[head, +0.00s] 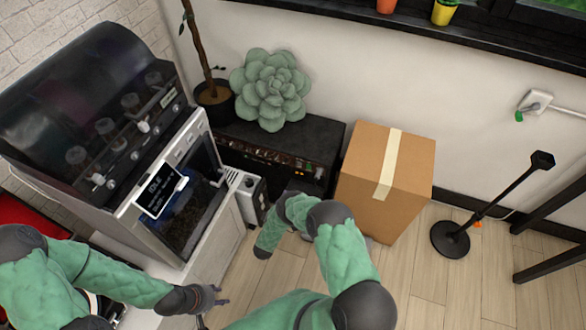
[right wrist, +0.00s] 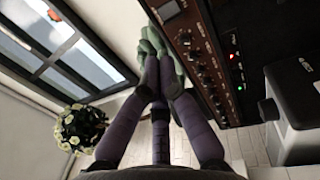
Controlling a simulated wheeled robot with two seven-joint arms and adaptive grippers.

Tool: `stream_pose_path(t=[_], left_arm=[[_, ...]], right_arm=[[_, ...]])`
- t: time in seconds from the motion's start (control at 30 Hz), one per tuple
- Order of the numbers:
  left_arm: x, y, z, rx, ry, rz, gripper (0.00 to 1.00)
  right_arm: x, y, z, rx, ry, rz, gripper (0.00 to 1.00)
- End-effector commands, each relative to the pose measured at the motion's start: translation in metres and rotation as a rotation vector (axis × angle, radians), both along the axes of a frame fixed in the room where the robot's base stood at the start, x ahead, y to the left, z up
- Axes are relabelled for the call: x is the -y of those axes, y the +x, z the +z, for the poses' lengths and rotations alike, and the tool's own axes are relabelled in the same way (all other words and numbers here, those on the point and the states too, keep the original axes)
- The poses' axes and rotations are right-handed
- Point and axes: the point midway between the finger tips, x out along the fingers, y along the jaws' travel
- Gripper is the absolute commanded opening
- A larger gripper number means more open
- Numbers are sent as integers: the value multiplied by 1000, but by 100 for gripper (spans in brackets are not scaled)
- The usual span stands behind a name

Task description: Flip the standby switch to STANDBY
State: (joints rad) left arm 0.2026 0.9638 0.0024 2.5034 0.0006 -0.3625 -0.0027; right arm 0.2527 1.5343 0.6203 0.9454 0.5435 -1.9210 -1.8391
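The black amplifier (head: 320,140) stands on the floor by the wall, its knob panel (head: 270,160) facing my side. In the right wrist view the panel (right wrist: 205,85) runs down right of my fingers, with a row of knobs, a red light (right wrist: 231,56) and a green light (right wrist: 240,87). The standby switch is too small to tell apart, and so is its position. My right gripper (right wrist: 160,72) has its fingertips drawn together with nothing seen between them, beside the panel. In the head view its fingers are not clear. My left gripper (head: 217,298) is spread and empty at the lower middle.
A big succulent (head: 270,90) sits on the amplifier. A cardboard box (head: 375,175) stands close on its right. A glass-fronted machine (head: 185,190) and a small grey box (head: 247,195) are on its left. A black stand (head: 450,238) is at right; floor between is clear.

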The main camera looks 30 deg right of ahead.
Motion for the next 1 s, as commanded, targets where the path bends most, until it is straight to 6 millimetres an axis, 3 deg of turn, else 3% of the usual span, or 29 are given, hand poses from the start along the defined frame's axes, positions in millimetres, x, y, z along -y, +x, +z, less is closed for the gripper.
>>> stream_pose_path(t=[0.37, 1.0], left_arm=[[0, 0, -2, 0, 0, 0, 40], [0, 0, -37, 0, 0, 0, 40]], right_arm=[[6, 6, 1, 2, 3, 0, 0], [87, 74, 11, 2, 4, 0, 0]])
